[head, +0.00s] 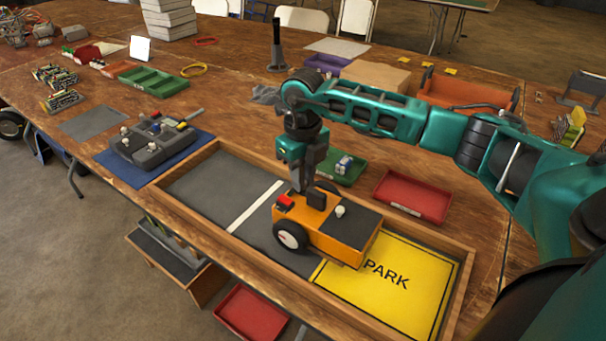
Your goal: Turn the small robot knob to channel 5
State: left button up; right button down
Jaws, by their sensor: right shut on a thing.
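A white round cap (340,211) stands free on the robot's top. My left gripper is not in view.
A grey control box (152,143) with white knobs sits on a blue mat left of the pit. A green tray (343,168) and a red tray (413,195) lie behind the pit. The pit's wooden rim (185,213) surrounds the robot. The grey pit floor at left is clear.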

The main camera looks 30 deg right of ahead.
jog(key=c, duration=1.3)
grip_release()
jog(key=shift+c, duration=0.2)
notch_tip(320, 180, up, 13)
jog(key=shift+p, duration=0.3)
